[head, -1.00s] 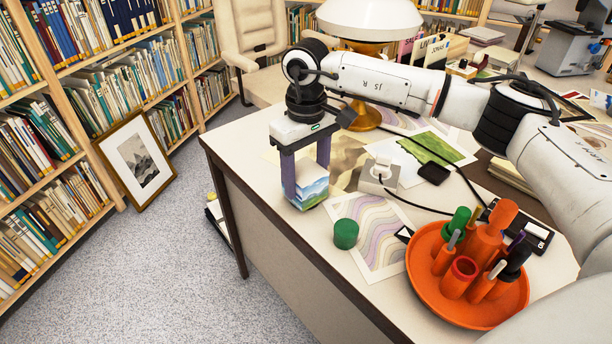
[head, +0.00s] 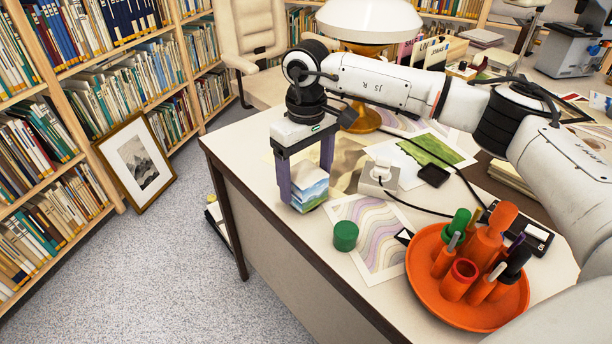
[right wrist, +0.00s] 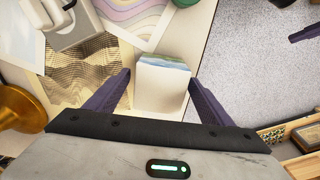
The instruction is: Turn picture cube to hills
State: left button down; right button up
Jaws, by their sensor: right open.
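The picture cube (head: 309,187) stands on the desk near its left edge. Its visible side shows wavy blue, white and green bands, and its top is mostly pale. My right gripper (head: 306,186) points down over it, with one purple finger on each side. In the right wrist view the cube (right wrist: 160,85) sits between the spread fingers (right wrist: 163,95), with gaps visible on both sides. The gripper is open. The cube's other sides are hidden.
A green cylinder (head: 345,235) stands just right of the cube, by a wavy-striped print (head: 378,240). An orange tray (head: 418,281) of tools is at the front right. The desk's left edge is close.

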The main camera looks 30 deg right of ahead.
aim_at(306, 174)
notch_tip(306, 174, up, 9)
jog(key=shift+r+p, duration=0.15)
jog(key=shift+p, duration=0.15)
jog(key=shift+r, duration=0.55)
